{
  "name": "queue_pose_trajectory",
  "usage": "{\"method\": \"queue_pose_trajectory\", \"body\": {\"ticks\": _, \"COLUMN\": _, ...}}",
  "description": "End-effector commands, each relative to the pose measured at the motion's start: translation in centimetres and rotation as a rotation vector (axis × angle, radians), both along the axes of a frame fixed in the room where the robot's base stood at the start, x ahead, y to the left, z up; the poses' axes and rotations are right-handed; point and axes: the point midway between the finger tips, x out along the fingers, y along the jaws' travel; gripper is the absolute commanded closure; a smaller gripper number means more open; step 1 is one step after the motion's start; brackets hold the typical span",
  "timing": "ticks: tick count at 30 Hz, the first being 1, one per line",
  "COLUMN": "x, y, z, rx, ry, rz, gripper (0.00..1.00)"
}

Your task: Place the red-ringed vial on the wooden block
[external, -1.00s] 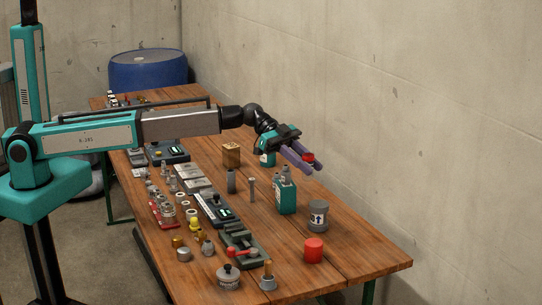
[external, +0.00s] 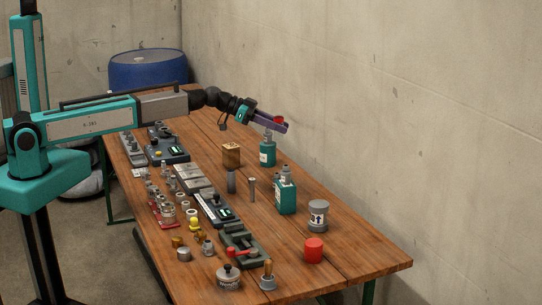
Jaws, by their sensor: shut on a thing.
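My gripper (external: 280,124) is in the air over the far right part of the table, its purple fingers pointing right. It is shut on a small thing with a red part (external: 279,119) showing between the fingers. This fits the red-ringed vial, but the fingers hide most of it and I cannot make out its shape. The wooden block (external: 231,155) stands on the table, lower and to the left of the gripper. Its pale top appears empty and nothing touches it.
Teal bottles (external: 267,153) (external: 286,196) stand right of the block, one just below my gripper. Grey cylinders (external: 231,181) stand in front of the block. Devices and small jars crowd the left side.

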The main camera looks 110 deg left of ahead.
Motion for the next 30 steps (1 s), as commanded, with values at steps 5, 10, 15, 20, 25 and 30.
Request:
{"method": "queue_pose_trajectory", "body": {"ticks": 5, "x": -5.2, "y": 4.2, "z": 0.4, "rx": 0.0, "ry": 0.0, "rz": 0.118, "gripper": 0.96}}
{"method": "queue_pose_trajectory", "body": {"ticks": 10, "x": -10.1, "y": 7.8, "z": 0.6, "rx": 0.0, "ry": 0.0, "rz": 0.225, "gripper": 0.96}}
{"method": "queue_pose_trajectory", "body": {"ticks": 15, "x": -15.2, "y": 11.0, "z": 0.8, "rx": 0.001, "ry": 0.0, "rz": 0.333, "gripper": 0.96}}
{"method": "queue_pose_trajectory", "body": {"ticks": 20, "x": -19.9, "y": 13.5, "z": 1.1, "rx": 0.001, "ry": 0.0, "rz": 0.427, "gripper": 0.96}}
{"method": "queue_pose_trajectory", "body": {"ticks": 25, "x": -23.6, "y": 15.2, "z": 1.3, "rx": 0.0, "ry": 0.0, "rz": 0.499, "gripper": 0.96}}
{"method": "queue_pose_trajectory", "body": {"ticks": 30, "x": -26.2, "y": 16.3, "z": 1.0, "rx": -0.002, "ry": 0.0, "rz": 0.551, "gripper": 0.96}}
